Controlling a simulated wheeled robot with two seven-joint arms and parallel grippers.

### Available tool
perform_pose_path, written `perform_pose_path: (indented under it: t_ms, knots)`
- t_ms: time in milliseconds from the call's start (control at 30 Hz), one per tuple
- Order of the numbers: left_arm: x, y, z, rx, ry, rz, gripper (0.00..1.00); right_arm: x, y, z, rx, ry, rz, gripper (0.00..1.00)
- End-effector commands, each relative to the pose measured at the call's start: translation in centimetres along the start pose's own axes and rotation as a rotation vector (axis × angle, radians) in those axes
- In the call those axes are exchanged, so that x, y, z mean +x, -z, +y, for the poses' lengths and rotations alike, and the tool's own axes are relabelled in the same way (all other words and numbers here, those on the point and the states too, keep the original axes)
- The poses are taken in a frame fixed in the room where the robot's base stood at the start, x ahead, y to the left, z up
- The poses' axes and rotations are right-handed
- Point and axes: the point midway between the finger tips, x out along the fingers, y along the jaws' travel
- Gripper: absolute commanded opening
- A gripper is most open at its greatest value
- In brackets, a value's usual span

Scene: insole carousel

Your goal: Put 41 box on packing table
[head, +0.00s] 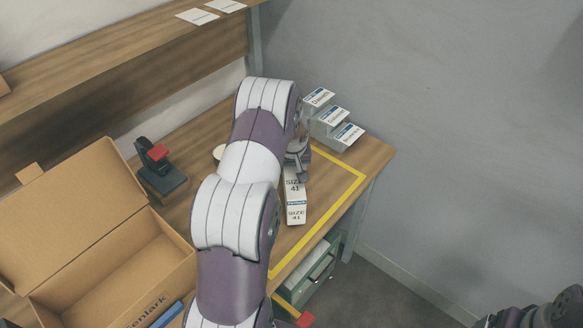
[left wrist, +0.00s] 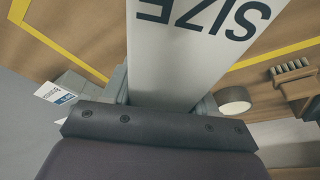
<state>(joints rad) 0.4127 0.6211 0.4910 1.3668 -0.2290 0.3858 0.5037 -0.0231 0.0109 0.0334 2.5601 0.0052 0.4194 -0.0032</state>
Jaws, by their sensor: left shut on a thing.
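In the left wrist view the box (left wrist: 190,50) passes between the fingers (left wrist: 160,100), with "SIZE" showing. The packing table (head: 349,205) is wooden, with a yellow taped outline (head: 322,228). The box appears over the area inside the tape. Whether it touches the tabletop is not clear. My arm hides part of the table. My right gripper's fingers do not show.
Small white-and-blue boxes (head: 333,117) stand in a stepped grey holder at the far corner. A shelf (head: 130,70) runs behind. A green drawer unit (head: 309,277) is under the table.

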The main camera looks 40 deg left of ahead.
Motion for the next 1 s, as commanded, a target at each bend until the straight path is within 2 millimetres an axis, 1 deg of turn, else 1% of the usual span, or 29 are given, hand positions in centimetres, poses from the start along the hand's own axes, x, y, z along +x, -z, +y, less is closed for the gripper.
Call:
perform_pose_path:
  t_ms: [33,133,367,467,500,533,567,833,867,933,1000]
  knots:
    - [0.6,-0.2,0.0,0.0,0.001,-0.003,0.22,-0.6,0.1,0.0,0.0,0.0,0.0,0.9]
    - [1.8,-0.6,0.1,0.0,-0.001,0.0,0.22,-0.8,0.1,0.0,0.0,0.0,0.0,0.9]
    - [2.1,-0.6,0.1,0.0,-0.001,0.002,0.22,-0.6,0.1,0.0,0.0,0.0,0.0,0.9]
    - [2.5,-0.7,0.1,0.0,-0.001,0.001,0.22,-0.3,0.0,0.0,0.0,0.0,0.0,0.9]
    - [2.3,-0.7,0.1,0.0,-0.001,0.001,0.71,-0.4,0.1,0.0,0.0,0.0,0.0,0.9]
    - [2.3,-0.7,0.1,0.0,-0.001,0.001,0.8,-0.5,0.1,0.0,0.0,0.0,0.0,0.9]
    - [2.3,-0.7,0.1,0.0,-0.001,0.001,0.83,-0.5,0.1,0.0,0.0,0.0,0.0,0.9]
    - [2.1,-0.7,0.1,0.0,-0.001,0.001,0.83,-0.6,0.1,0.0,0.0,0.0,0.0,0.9]
    - [1.9,-0.6,0.1,0.0,-0.001,0.001,0.83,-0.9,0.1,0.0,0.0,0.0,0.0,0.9]
    - [1.4,-0.6,0.1,0.0,-0.001,0.003,0.83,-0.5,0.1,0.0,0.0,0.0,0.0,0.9]
    - [0.3,-0.6,0.1,0.001,-0.001,0.003,0.83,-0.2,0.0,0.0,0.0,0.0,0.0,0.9]
